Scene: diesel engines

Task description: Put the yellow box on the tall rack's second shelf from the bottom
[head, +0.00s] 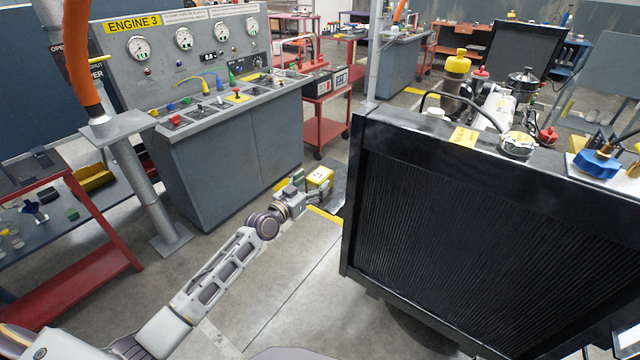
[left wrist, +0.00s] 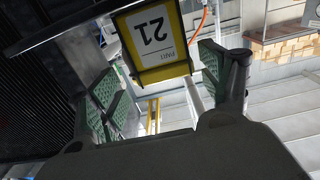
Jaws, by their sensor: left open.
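The yellow box (head: 319,177) is just beyond the fingers of my left gripper (head: 311,193) in the head view, between the grey console and the black radiator. In the left wrist view the yellow box (left wrist: 165,73) shows a white label with "21", upside down. My left gripper (left wrist: 155,82) is open there, its green-padded fingers spread to either side of the box's near end. Whether a pad touches the box, and what the box rests on, I cannot tell. I cannot pick out the tall rack with certainty. My right gripper is not in view.
The large black radiator (head: 470,245) stands close to the right of my left arm. The grey "ENGINE 3" console (head: 235,155) is behind it to the left. A red-framed cart (head: 80,270) and a grey post (head: 150,190) stand at left. Open floor lies under the arm.

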